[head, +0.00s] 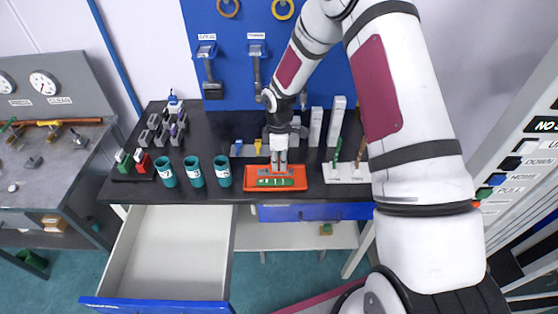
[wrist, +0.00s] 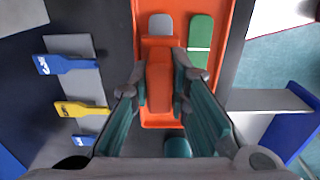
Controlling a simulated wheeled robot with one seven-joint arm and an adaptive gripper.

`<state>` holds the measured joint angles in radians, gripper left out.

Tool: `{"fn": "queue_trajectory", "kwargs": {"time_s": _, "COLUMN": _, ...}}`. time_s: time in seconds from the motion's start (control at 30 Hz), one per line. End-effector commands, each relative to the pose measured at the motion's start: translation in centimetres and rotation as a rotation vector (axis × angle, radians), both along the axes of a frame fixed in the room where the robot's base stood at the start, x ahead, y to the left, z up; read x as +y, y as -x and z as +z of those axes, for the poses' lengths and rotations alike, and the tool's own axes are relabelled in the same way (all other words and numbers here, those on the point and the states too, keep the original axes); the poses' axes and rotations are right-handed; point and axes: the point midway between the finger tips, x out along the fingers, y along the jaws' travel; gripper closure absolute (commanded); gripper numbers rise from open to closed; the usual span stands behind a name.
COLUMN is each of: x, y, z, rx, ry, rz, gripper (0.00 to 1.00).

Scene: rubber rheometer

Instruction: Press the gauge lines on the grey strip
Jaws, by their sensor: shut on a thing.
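My gripper (head: 279,166) reaches down over the orange tray (head: 249,185) on the dark bench. In the wrist view my gripper (wrist: 160,92) is shut on an orange block-like tool (wrist: 159,80). The grey strip (wrist: 160,24) lies lengthwise in the tray, and its rounded end shows past the tool. The tool hides the rest of it, and I cannot tell whether the tool touches it. No lines show on the visible end. A green strip (wrist: 199,35) with a white line across it lies beside the grey one; it also shows in the head view (head: 275,183).
Teal cups (head: 222,168) stand left of the tray. A white rack (head: 345,173) with upright tools stands right. Blue and yellow (head: 258,146) tabbed pieces lie behind. A large drawer (head: 180,250) hangs open below, front left; a blue drawer (head: 300,212) is below the tray.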

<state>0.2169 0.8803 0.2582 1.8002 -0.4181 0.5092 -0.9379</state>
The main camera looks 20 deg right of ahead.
Motion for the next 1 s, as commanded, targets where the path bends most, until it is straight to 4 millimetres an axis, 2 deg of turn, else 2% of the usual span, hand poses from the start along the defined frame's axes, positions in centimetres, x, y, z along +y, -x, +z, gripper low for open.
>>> {"fn": "queue_trajectory", "kwargs": {"time_s": 0.27, "x": 0.0, "y": 0.1, "z": 0.3, "rx": 0.003, "ry": 0.000, "rz": 0.000, "gripper": 1.00}}
{"fn": "queue_trajectory", "kwargs": {"time_s": 1.0, "x": 0.0, "y": 0.0, "z": 5.8, "rx": 0.000, "ry": 0.000, "rz": -0.001, "gripper": 1.00}}
